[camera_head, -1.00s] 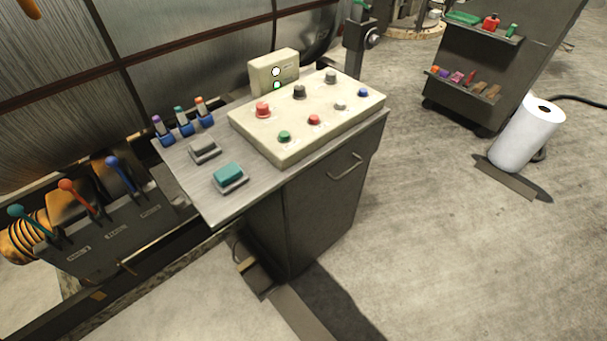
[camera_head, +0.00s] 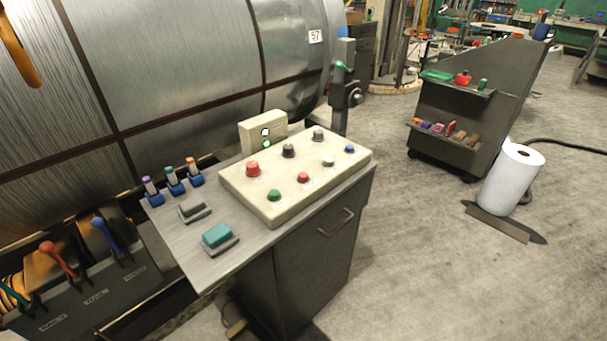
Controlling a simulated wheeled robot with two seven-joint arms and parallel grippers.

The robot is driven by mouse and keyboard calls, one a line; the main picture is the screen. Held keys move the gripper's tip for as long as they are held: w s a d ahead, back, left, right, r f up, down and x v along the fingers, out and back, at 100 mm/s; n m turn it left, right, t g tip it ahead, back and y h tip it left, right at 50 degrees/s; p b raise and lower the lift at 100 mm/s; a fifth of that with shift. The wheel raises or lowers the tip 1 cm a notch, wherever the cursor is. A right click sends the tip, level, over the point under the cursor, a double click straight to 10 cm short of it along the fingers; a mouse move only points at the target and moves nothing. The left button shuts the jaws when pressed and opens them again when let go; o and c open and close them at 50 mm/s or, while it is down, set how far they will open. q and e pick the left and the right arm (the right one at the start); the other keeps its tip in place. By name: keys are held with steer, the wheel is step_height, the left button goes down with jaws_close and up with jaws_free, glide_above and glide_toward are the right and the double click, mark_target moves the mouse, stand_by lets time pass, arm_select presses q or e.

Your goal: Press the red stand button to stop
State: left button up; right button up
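A cream control panel (camera_head: 295,196) lies on top of a dark metal stand in the middle of the head view. It carries a large red button (camera_head: 253,169) at its left and a smaller red button (camera_head: 303,178) near its front middle. A green button (camera_head: 274,196), a blue button (camera_head: 350,149), a white button (camera_head: 328,161) and dark knobs are also on it. Which red button is the stand button, I cannot tell. A cream box (camera_head: 264,133) with lit lamps, one green, stands behind the panel. Neither of my grippers is in view.
A teal pedal-like switch (camera_head: 218,236) and a grey one (camera_head: 194,210) sit on the stand's left. Levers (camera_head: 58,258) stand at lower left. A large metal drum (camera_head: 180,70) is behind.

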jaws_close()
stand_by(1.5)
